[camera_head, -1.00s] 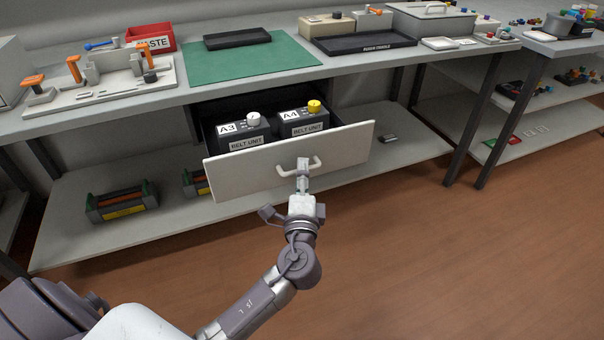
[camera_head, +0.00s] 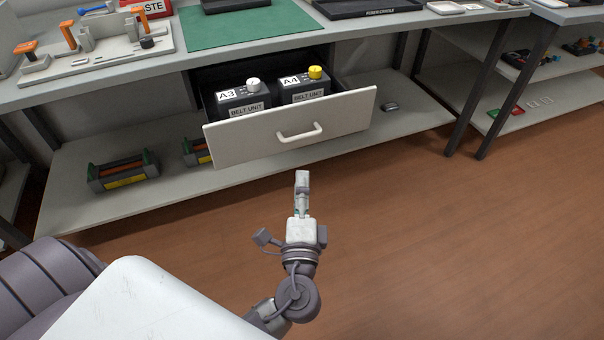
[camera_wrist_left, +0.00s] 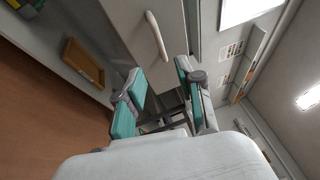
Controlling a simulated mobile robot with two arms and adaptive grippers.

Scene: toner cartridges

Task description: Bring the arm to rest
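My left gripper (camera_head: 302,180) is in front of the open drawer (camera_head: 250,145), below its handle (camera_head: 299,132) in the head view and apart from it. In the left wrist view the two teal-padded fingers (camera_wrist_left: 160,90) stand apart with nothing between them, and the drawer handle (camera_wrist_left: 157,36) shows beyond them. The drawer holds two dark belt units, one labelled A3 (camera_head: 238,99) with a white knob and one labelled A4 (camera_head: 304,86) with a yellow knob. My right gripper is in neither view.
The workbench (camera_head: 365,26) above carries a green mat (camera_head: 240,27), a fuser cradle tray (camera_head: 365,8) and a fixture (camera_head: 95,52). Cartridges (camera_head: 123,172) lie on the lower shelf (camera_head: 75,208). The wooden floor (camera_head: 450,240) at right is clear.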

